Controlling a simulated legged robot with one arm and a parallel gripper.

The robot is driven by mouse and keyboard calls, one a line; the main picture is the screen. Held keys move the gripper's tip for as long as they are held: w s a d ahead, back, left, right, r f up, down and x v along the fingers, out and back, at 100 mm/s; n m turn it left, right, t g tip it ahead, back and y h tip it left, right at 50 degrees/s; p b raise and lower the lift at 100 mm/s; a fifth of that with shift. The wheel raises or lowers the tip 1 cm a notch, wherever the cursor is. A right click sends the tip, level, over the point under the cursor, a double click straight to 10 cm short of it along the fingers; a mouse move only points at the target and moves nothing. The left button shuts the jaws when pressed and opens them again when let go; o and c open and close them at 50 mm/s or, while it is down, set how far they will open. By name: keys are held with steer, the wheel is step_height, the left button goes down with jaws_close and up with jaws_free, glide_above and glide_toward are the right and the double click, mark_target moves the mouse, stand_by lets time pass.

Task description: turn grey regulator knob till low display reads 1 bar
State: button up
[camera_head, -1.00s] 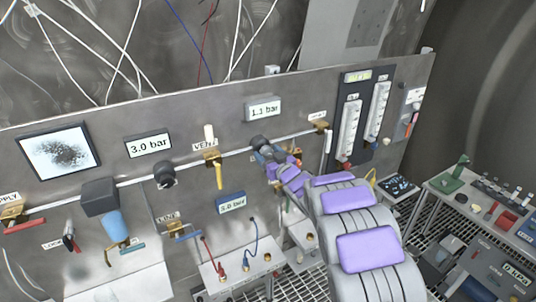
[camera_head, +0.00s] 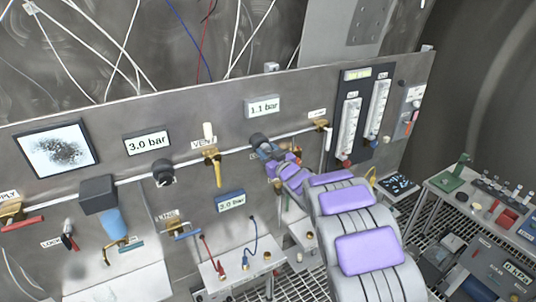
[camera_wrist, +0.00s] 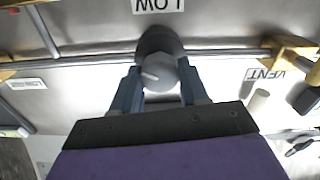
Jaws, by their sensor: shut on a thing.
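The grey regulator knob (camera_wrist: 160,74) sits on the pipe under the LOW label (camera_wrist: 158,4) in the wrist view, which shows the panel upside down. My gripper (camera_wrist: 159,88) has a blue-grey finger on each side of the knob and is shut on it. A pale pointer line shows on the knob's face. In the head view the knob (camera_head: 259,141) is partly hidden by my gripper (camera_head: 268,153). The low display (camera_head: 264,106) above it reads 1.1 bar.
Another display (camera_head: 147,144) reads 3.0 bar, above a second dark knob (camera_head: 163,172). The yellow-handled VENT valve (camera_head: 214,165) is left of my gripper. Flow tubes (camera_head: 350,125) stand to the right. A small blue display (camera_head: 230,202) sits lower, and a bench (camera_head: 490,200) is at far right.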

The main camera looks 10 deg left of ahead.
steer(key=shift+r+n+b, duration=0.1)
steer(key=shift+n+b, duration=0.35)
steer(key=shift+n, duration=0.15)
steer(key=o, duration=1.1)
steer(key=shift+a, duration=0.1)
steer(key=shift+c, duration=0.2)
steer(key=shift+s, duration=0.15)
steer(key=b+v, duration=0.1)
steer(key=v, duration=1.6)
